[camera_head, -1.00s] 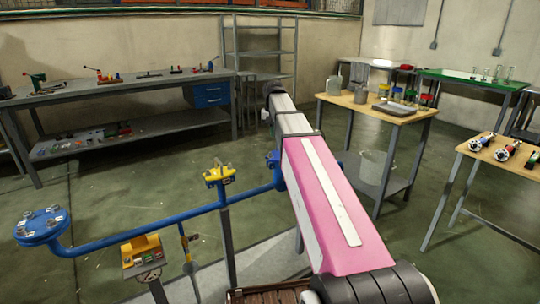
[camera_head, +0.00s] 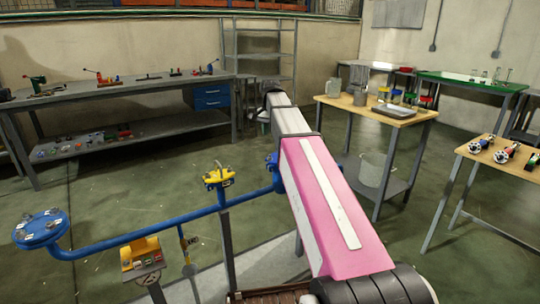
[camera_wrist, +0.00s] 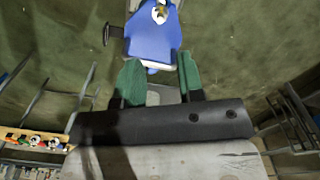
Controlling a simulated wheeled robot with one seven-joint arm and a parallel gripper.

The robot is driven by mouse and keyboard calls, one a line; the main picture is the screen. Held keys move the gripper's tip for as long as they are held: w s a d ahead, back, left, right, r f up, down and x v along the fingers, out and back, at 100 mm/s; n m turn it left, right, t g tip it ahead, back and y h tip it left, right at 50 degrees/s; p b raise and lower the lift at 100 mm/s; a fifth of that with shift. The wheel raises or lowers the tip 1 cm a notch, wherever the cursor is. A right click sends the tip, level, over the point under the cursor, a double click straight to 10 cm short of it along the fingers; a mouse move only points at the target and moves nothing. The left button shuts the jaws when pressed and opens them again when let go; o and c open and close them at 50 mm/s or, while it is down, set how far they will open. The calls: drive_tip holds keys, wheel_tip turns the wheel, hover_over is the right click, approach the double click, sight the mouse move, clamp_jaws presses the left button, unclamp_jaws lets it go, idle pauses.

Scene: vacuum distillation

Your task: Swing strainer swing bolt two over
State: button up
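In the wrist view my gripper (camera_wrist: 160,76) has its two green fingers apart, with nothing seen between the tips. A blue body (camera_wrist: 150,42), probably the strainer, lies just beyond them, with a small pale and yellowish fitting (camera_wrist: 160,13) near the top edge. A dark handle-like part (camera_wrist: 112,34) stands out at its left. I cannot tell which fitting is swing bolt two. In the head view part of a blue fitting (camera_head: 273,163) shows beside my pink arm, which hides my gripper and whatever is behind it.
A blue pipe (camera_head: 130,236) runs left to a round blue flange (camera_head: 40,228) with several bolts. A yellow-topped valve (camera_head: 218,178) sits mid-pipe. A yellow box (camera_head: 140,253) stands in front. Wooden tables (camera_head: 375,108) are to the right; a grey bench (camera_head: 120,92) stands behind.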

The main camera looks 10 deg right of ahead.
drive_tip(key=shift+m, duration=0.4)
wheel_tip(320, 180, down, 11)
drive_tip(key=shift+r, duration=0.15)
drive_tip(key=shift+a, duration=0.1)
clamp_jaws()
